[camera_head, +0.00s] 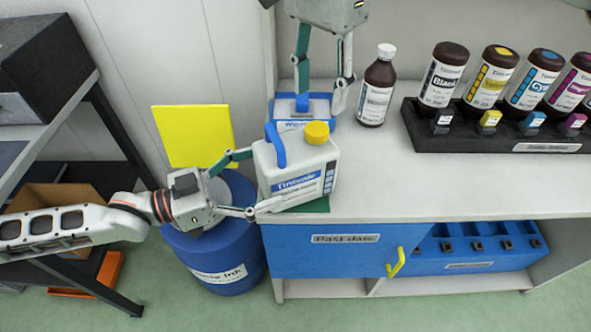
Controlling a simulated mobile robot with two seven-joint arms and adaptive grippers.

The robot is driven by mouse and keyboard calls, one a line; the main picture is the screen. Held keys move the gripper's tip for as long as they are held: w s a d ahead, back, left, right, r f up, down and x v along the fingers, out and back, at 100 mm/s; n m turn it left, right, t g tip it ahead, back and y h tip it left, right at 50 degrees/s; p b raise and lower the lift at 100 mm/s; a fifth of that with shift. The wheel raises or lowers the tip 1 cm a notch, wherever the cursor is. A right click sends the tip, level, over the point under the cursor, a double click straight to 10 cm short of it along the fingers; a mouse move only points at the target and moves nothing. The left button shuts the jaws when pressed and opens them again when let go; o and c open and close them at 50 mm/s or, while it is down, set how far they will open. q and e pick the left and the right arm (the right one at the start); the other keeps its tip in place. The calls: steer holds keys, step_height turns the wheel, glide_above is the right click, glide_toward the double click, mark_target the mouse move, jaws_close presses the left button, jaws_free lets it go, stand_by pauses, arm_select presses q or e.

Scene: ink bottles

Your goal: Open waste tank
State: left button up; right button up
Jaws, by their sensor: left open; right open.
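The blue drum (215,260), labelled as ink, stands on the floor left of the counter; its label is partly unreadable. A flat yellow square panel (193,136) stands upright behind the drum. Whether it is joined to the drum is hidden. My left gripper (247,184) is open above the drum's right side, its fingers spread near the left side of a white jug (295,168) with a yellow cap and blue handle. Contact with the jug is unclear. My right gripper (320,104) is open over a blue-and-white box (292,124) behind the jug.
A brown bottle (377,88) with a white cap stands on the counter (440,190). A black rack (470,136) holds several ink bottles at right. A blue cabinet door (310,258) has a yellow handle (396,262). A dark shelf (115,125) stands at left. The counter's front middle is clear.

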mark_target(295, 165)
arm_select(q)
steer(key=x, duration=0.7)
steer(key=shift+d, duration=0.15)
arm_select(e)
steer(key=shift+r, duration=0.1)
